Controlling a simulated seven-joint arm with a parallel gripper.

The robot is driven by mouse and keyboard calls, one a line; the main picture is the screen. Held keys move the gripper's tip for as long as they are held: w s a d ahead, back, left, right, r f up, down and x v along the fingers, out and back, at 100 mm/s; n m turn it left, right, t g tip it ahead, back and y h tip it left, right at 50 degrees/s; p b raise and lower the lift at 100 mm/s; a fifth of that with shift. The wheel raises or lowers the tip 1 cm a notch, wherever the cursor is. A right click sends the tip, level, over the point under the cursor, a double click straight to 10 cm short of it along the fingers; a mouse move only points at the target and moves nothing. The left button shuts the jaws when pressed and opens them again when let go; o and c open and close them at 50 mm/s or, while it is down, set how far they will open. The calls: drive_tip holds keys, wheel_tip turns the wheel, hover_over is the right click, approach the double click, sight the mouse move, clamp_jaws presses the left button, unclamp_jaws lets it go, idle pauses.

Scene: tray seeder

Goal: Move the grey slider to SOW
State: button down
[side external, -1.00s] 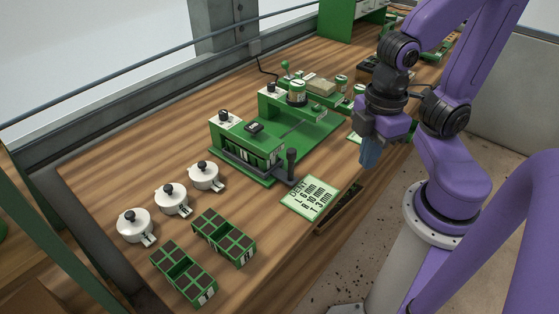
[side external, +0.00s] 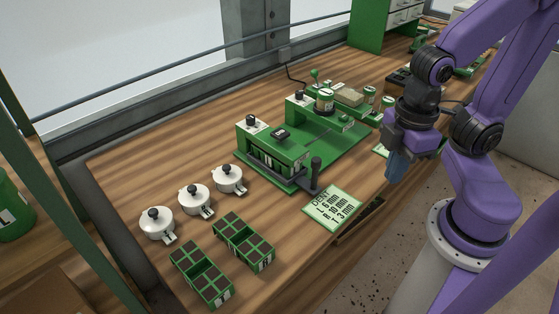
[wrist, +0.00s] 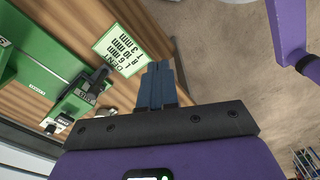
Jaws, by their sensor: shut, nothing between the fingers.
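The green seeder machine (side external: 300,152) stands in the middle of the bench. A dark grey upright handle (side external: 315,168) rises at its front right corner, at the end of a grey bar; it may be the grey slider, but I cannot tell. No SOW mark is readable in the side view. My gripper (side external: 397,170) hangs to the right of the machine, past the bench's front edge, apart from everything. Its blue fingers (wrist: 157,84) are together and empty in the wrist view. There, part of the green machine (wrist: 40,58) shows at the left.
A green-white card (side external: 332,207) with DENT and mm figures lies before the handle; it also shows in the wrist view (wrist: 120,50). Lidded white pots (side external: 194,200) and green cell trays (side external: 243,240) stand to the left.

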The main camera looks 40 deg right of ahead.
drive_tip(key=c, duration=1.2)
unclamp_jaws()
drive_tip(key=shift+w, duration=0.1)
drive_tip(key=shift+o, duration=1.4)
drive_tip(key=w+a+r+h, duration=0.1)
drive_tip(key=w+a+r, duration=0.1)
drive_tip(key=w, duration=0.3)
drive_tip(key=w+a+r+m+g+h, duration=0.1)
drive_tip(key=w+a+r, duration=0.1)
drive_tip(key=w, duration=0.4)
drive_tip(key=shift+a+m, duration=0.15)
drive_tip(key=shift+m, duration=0.15)
drive_tip(key=m+g+h, duration=0.2)
approach(315, 159)
drive_tip(key=x, duration=0.9)
drive_tip(key=shift+f, duration=0.1)
clamp_jaws()
